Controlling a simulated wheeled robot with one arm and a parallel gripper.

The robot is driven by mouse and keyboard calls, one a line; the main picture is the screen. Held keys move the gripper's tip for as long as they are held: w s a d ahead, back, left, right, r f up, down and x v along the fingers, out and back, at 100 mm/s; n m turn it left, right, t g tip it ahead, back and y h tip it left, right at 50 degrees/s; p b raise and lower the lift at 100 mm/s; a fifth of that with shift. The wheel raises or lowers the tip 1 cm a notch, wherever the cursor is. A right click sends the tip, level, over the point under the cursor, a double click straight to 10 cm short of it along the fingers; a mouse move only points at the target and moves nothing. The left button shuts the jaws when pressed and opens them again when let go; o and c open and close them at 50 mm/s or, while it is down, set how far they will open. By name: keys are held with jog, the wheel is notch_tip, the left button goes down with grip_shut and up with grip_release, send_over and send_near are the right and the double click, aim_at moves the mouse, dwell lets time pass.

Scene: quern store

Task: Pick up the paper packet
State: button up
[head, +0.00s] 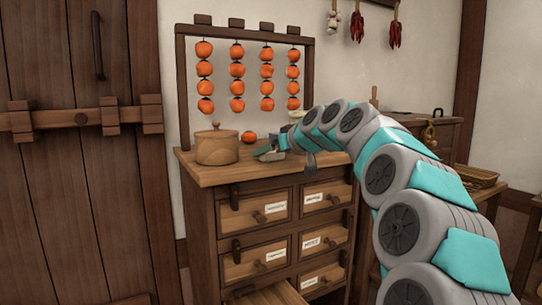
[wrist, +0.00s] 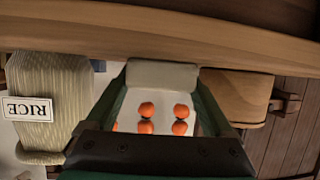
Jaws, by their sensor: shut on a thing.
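The paper packet (wrist: 163,74) is a pale beige block, seen in the wrist view between the two tips of my gripper (wrist: 162,88). The dark green fingers lie along its left and right sides, shut on it. The wrist view is upside down, and the packet's upper edge there meets the wooden top of the chest (wrist: 150,42); I cannot tell if it touches or hovers just above. In the head view my gripper (head: 270,153) is low over the chest top (head: 215,174), and the packet cannot be made out clearly.
A wooden lidded pot (head: 217,147) stands left of my gripper; it also shows in the wrist view (wrist: 237,93). One loose orange fruit (head: 249,137) lies behind. A rack (head: 180,85) hangs strings of orange fruit. A lower drawer (head: 270,296) sticks out.

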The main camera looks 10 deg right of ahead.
jog(key=c, duration=0.3)
